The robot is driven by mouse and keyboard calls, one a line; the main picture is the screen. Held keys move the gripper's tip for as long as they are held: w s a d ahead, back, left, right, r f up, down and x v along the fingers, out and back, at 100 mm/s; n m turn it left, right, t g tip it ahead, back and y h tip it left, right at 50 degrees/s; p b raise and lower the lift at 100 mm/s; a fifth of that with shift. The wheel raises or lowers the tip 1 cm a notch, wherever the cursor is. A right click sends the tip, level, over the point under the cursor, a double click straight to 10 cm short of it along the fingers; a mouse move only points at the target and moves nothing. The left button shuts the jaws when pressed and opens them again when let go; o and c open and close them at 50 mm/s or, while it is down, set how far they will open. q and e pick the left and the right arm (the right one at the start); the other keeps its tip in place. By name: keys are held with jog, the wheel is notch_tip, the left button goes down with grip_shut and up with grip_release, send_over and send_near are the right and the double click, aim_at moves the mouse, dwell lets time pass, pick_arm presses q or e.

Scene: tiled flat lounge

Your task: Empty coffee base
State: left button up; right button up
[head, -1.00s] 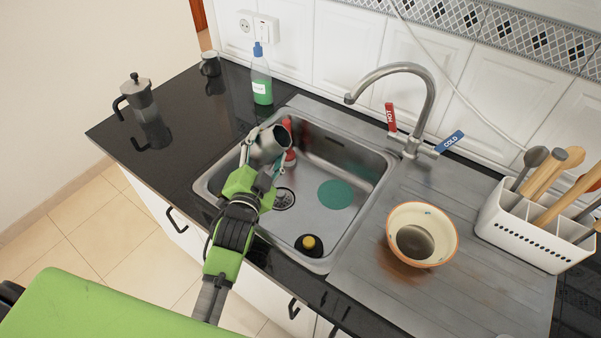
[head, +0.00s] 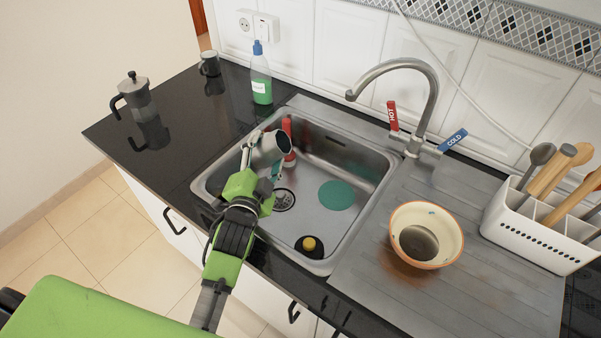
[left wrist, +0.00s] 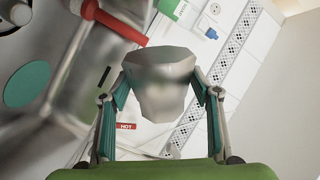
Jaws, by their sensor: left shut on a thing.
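The coffee base (head: 266,148), a grey metal faceted pot, is in my left gripper (head: 262,156) over the left part of the sink (head: 335,250). It is tipped on its side, with its dark round mouth facing right in the head view. In the left wrist view the coffee base (left wrist: 160,85) sits between the two fingers of my left gripper (left wrist: 160,92), which is shut on it. Whether anything is inside or pouring out cannot be seen. My right gripper is not in view.
A teal disc (head: 337,195) and a black-and-yellow plug (head: 309,245) lie there too. A moka pot (head: 137,100), mug (head: 210,64) and soap bottle (head: 261,80) stand left; a bowl (head: 427,260) is right.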

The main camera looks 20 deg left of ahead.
pick_arm(q)
jog(key=shift+f+m+b, duration=0.2)
jog(key=shift+m+b, duration=0.5)
jog(key=shift+m, duration=0.1)
jog(key=shift+r, duration=0.1)
dwell(0.4)
jog(key=shift+d+r+m, duration=0.15)
jog(key=shift+r+m, duration=0.2)
jog(key=shift+m, duration=0.45)
jog(key=shift+w+d+f+m+y+b, duration=0.1)
jog(key=shift+d+f+m+y+b, duration=0.25)
jog(key=shift+d+m, duration=0.4)
dwell(0.4)
jog(key=shift+d+f+m, duration=0.15)
jog(key=shift+f+m, duration=0.2)
jog(key=shift+m, duration=0.5)
dwell(0.5)
jog(key=shift+d+r+m+p, duration=0.35)
jog(key=shift+r+m, duration=0.1)
jog(key=shift+m, duration=0.55)
dwell(0.7)
jog(key=shift+a+f+n+b, duration=0.1)
jog(key=shift+f+n+b, duration=0.25)
jog(key=shift+n, duration=0.05)
jog(key=n, duration=0.3)
jog(key=shift+a+r, duration=0.25)
jog(key=shift+a, duration=0.1)
